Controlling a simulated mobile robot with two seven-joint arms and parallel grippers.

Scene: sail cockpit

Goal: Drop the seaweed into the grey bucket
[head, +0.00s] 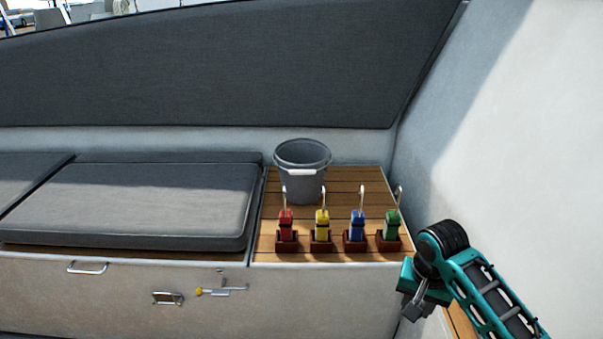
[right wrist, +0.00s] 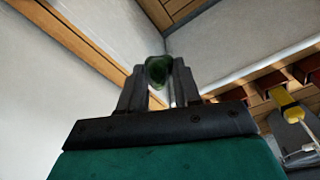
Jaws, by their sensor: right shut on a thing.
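The grey bucket (head: 302,188) stands upright on the slatted wooden top, at its back edge. My right gripper (head: 413,308) is low at the right in the head view, in front of and below the wooden top, right of the bucket and apart from it. In the right wrist view, my right gripper (right wrist: 160,78) is shut on a dark green clump, the seaweed (right wrist: 158,69), held between the fingertips. The seaweed cannot be made out in the head view. My left gripper is not in view.
Red (head: 286,225), yellow (head: 321,226), blue (head: 357,227) and green (head: 390,225) hooked pieces stand in brown holders along the front of the wooden top (head: 268,215), before the bucket. A grey cushion (head: 130,200) lies left. A white wall (head: 500,130) rises right.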

